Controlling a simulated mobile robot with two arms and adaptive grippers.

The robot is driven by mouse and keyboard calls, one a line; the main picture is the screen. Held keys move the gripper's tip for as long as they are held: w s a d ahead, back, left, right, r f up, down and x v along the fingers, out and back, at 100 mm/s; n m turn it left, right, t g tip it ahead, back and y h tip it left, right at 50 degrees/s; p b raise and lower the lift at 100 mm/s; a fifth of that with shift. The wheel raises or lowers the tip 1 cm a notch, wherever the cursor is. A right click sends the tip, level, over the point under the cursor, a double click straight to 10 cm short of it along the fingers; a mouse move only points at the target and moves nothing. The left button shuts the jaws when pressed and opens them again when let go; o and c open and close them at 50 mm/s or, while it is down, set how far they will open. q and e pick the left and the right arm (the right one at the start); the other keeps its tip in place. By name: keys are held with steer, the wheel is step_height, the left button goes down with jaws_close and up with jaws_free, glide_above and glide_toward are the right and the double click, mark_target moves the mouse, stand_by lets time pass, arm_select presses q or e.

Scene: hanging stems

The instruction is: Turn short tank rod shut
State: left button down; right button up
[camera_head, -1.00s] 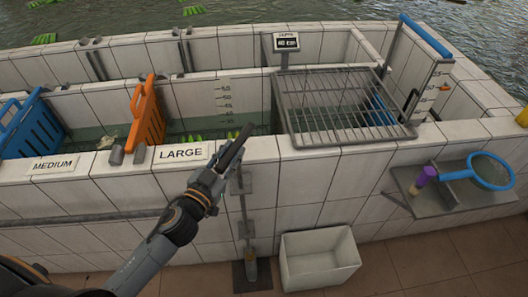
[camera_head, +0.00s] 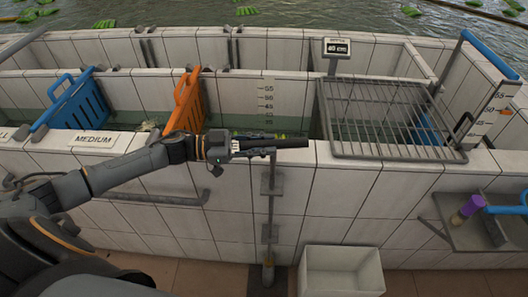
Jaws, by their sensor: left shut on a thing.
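A thin grey upright rod (camera_head: 270,210) runs down the front of the tiled tank wall through two brackets, to a foot near the floor. Its top end shows just under my left gripper (camera_head: 290,143). This gripper lies almost level across the rod's top, fingers pointing right, and is shut on the rod's top part. The fingers hide most of what they hold. My right gripper is out of view.
A white open bin (camera_head: 341,270) stands on the floor right of the rod. A wire rack (camera_head: 385,120) lies over the tank, and a wall shelf (camera_head: 470,235) juts out at right.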

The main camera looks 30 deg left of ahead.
arm_select(q)
steer(key=shift+w+f+m+g+h+b, duration=0.15)
steer(key=shift+m+g+h+b, duration=0.35)
steer(key=shift+m+g+b, duration=0.45)
steer(key=c, duration=1.1)
jaws_free()
steer(key=v, duration=1.2)
steer(key=shift+w+a, duration=0.15)
